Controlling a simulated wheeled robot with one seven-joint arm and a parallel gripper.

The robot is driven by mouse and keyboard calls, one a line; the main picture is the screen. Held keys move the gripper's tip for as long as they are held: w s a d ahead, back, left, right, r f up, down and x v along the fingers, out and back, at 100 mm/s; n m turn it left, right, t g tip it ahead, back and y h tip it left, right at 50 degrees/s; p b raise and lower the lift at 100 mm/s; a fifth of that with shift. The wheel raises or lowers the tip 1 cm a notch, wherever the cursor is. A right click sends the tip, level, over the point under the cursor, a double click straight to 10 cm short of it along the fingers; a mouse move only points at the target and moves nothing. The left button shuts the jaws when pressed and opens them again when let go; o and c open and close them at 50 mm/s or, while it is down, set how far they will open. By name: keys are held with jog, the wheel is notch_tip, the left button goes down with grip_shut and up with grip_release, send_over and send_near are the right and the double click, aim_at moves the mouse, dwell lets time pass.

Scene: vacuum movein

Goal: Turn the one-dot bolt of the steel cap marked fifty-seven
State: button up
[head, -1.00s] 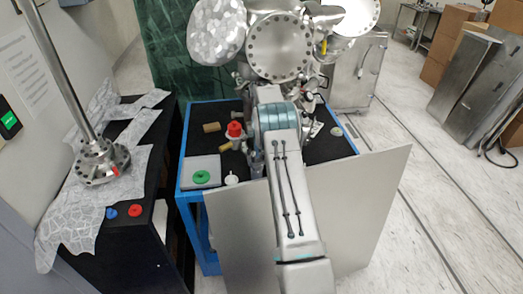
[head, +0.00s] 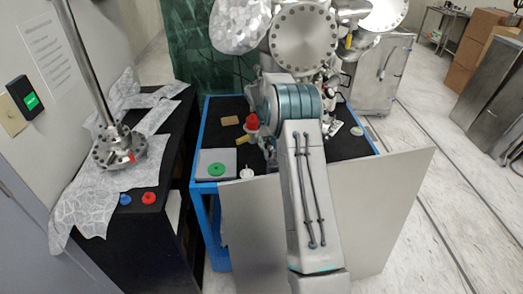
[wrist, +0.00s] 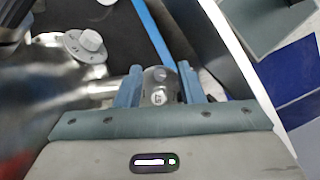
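A small rounded steel cap (wrist: 158,88) with a mark that looks like 57 shows in the wrist view, at the end of a metal tube. A bolt head (wrist: 159,75) seems to sit on its upper part; I cannot make out any dots. My gripper (wrist: 159,80) has its two blue-grey fingers apart, one on each side of the cap. The fingers are close to the cap, and I see no clear grip on it. In the head view my arm hides the gripper and the cap.
A steel vessel with a round bolted flange (head: 303,40) stands behind my arm. The blue-framed table (head: 206,188) holds a red-topped part (head: 252,122) and a green ring (head: 216,169). A grey panel (head: 380,200) leans in front. A black bench (head: 150,225) stands left.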

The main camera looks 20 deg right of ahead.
jog(key=n+t+b, duration=0.1)
jog(key=n, duration=0.1)
jog(key=n+b, duration=0.1)
jog(key=n, duration=0.1)
jog(key=n+t+h+b, duration=0.1)
jog(key=n+b, duration=0.1)
jog(key=shift+s+f+n+t, duration=0.2)
jog(key=shift+s+n+t, duration=0.1)
jog(key=shift+n, duration=0.1)
jog(key=v, duration=1.3)
jog(key=s+a+r+m+t+y+p, duration=0.1)
jog(key=s+a+r+m, duration=0.2)
jog(key=s, duration=0.6)
jog(key=s+a+r+m+p, duration=0.1)
jog(key=s+a+r+m, duration=0.2)
jog(key=s, duration=0.6)
jog(key=shift+s+a+r+m+t+y, duration=0.3)
jog(key=shift+s+a+m+t+y, duration=0.1)
jog(key=shift+a+m, duration=0.95)
